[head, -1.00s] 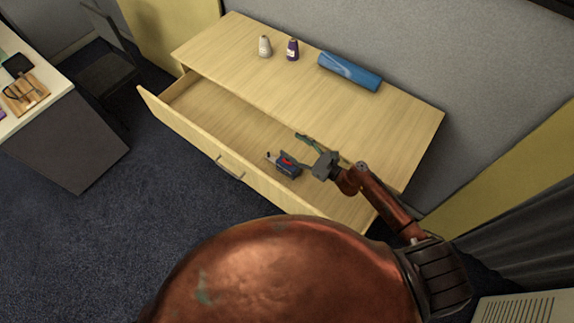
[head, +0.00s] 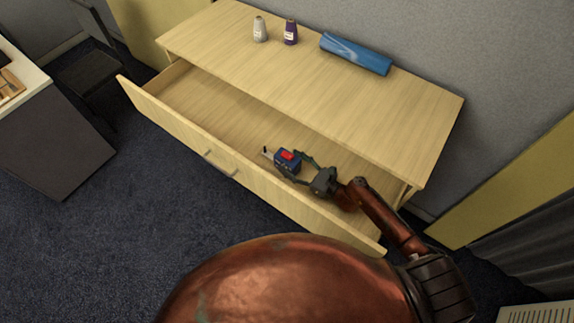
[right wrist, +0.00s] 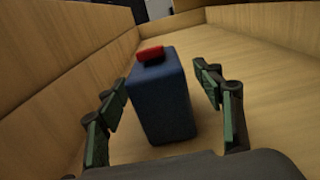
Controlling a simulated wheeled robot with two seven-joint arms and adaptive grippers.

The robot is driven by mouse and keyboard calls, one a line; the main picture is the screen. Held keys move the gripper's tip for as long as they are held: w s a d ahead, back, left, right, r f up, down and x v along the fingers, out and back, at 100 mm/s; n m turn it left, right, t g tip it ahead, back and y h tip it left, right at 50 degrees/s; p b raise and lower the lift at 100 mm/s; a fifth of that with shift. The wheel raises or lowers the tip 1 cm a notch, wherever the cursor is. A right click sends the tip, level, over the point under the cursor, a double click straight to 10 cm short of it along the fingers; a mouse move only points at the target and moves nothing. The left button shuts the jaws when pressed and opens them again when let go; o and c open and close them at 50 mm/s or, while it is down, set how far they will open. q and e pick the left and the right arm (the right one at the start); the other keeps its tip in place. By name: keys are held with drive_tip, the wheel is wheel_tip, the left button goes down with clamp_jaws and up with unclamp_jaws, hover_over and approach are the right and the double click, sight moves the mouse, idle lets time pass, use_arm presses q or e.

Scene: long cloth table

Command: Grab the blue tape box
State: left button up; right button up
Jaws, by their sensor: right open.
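The blue tape box (head: 288,160), with a red part on top, sits in the open drawer (head: 205,115). In the right wrist view the blue tape box (right wrist: 161,100) stands upright between the two green finger pads. My right gripper (head: 294,167) is open inside the drawer, with its fingers on either side of the box. In the right wrist view a gap shows between each finger of the right gripper (right wrist: 165,95) and the box. My left gripper is not in view.
The drawer front with its handle (head: 220,165) and the wooden top (head: 300,75) bound the space around the arm. A white bottle (head: 260,30), a purple bottle (head: 290,33) and a blue roll (head: 355,54) stand or lie on top. The drawer's left part is empty.

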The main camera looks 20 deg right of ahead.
sight(276, 153)
drive_tip(key=x, duration=0.7)
drive_tip(key=shift+w+a, duration=0.2)
drive_tip(key=shift+c, duration=0.5)
clamp_jaws()
drive_tip(key=shift+r, duration=0.1)
